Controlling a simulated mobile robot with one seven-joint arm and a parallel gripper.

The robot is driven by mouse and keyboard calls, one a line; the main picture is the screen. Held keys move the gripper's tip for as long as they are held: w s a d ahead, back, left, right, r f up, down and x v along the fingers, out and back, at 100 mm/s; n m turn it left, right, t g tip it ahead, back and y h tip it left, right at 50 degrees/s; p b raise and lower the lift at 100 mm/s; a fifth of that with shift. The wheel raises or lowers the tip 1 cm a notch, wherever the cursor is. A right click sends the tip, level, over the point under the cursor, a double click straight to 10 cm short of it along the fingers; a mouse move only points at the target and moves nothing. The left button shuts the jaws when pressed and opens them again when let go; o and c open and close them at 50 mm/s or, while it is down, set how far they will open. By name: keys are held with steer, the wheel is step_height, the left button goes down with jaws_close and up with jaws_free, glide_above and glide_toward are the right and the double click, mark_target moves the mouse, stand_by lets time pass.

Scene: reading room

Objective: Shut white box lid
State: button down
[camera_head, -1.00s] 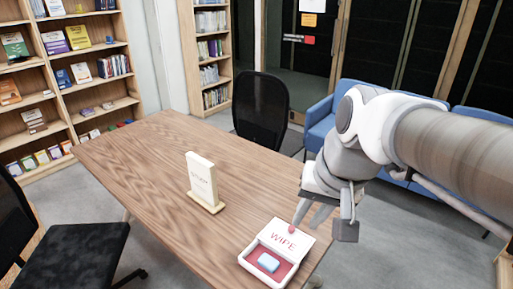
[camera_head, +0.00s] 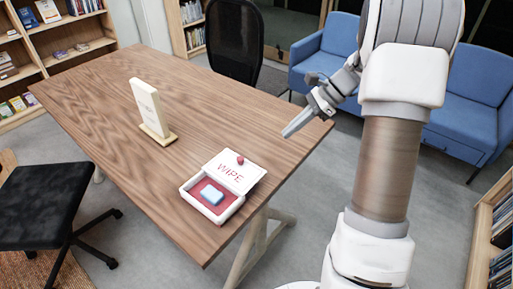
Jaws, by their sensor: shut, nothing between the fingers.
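The white box (camera_head: 214,211) sits near the front right corner of the wooden table. Its lid (camera_head: 237,171), marked "WIPE" and with a red knob (camera_head: 240,160), is raised at the back, so the red inside shows. A light blue block (camera_head: 211,194) lies in the box. My gripper (camera_head: 286,134) is shut and empty. In the picture it is up and to the right of the lid, apart from it, near the table's right edge. Its exact height above the table is hard to tell.
An upright cream sign (camera_head: 149,108) on a base stands on the wooden table (camera_head: 92,94), left of the box. A black chair (camera_head: 50,205) is at the left, another (camera_head: 234,40) behind the table. Blue seats (camera_head: 468,105) stand at the right. Much of the tabletop is clear.

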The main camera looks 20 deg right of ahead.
mark_target(232, 183)
steer(key=shift+m, duration=0.4)
steer(key=b+x, duration=0.1)
steer(key=x, duration=0.2)
steer(key=d+b+x, duration=0.1)
steer(key=x, duration=0.3)
steer(key=f+b+x, duration=0.1)
steer(key=x, duration=0.3)
steer(key=shift+w+d+f, duration=0.15)
steer(key=shift+w, duration=0.25)
steer(key=shift+w+a+b, duration=0.2)
steer(key=shift+a+b, duration=0.2)
steer(key=shift+a, duration=0.8)
steer(key=shift+w+a+r, duration=0.1)
steer(key=shift+a+r, duration=0.1)
steer(key=shift+a, duration=0.4)
steer(key=shift+a, duration=0.1)
steer(key=s+a, duration=0.4)
steer(key=a, duration=0.1)
steer(key=s+a, duration=0.2)
steer(key=a, duration=0.1)
steer(key=shift+d+p, duration=0.15)
steer(key=shift+p, duration=0.15)
